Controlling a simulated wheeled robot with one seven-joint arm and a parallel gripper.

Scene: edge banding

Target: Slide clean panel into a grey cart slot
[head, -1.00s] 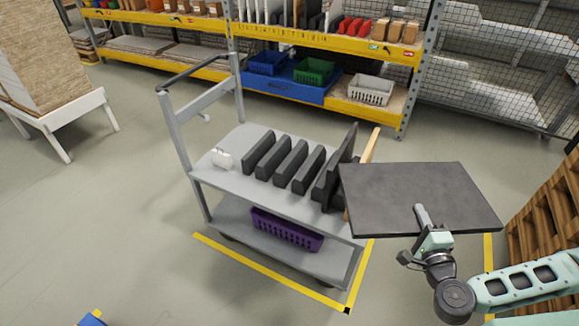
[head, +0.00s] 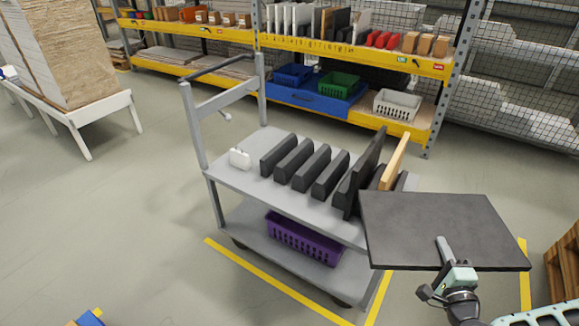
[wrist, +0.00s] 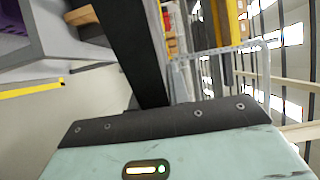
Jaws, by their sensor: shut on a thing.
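My gripper (head: 447,256) is shut on a dark grey panel (head: 440,228) and holds it by its near edge, roughly flat, at the right of the cart. In the wrist view the panel (wrist: 135,45) shows nearly edge-on, rising from the gripper body. The grey cart (head: 240,180) stands in the middle of the head view. Its top shelf carries several dark upright dividers (head: 296,161) with gaps between them. A dark panel (head: 364,172) and a light wooden panel (head: 395,163) stand upright at the right end. The held panel hides the cart's right front corner.
A white block (head: 240,158) sits on the cart's top shelf and a purple crate (head: 303,238) on its lower shelf. Yellow floor tape (head: 275,280) runs around the cart. A loaded shelf rack (head: 360,55) stands behind. Open floor lies to the left.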

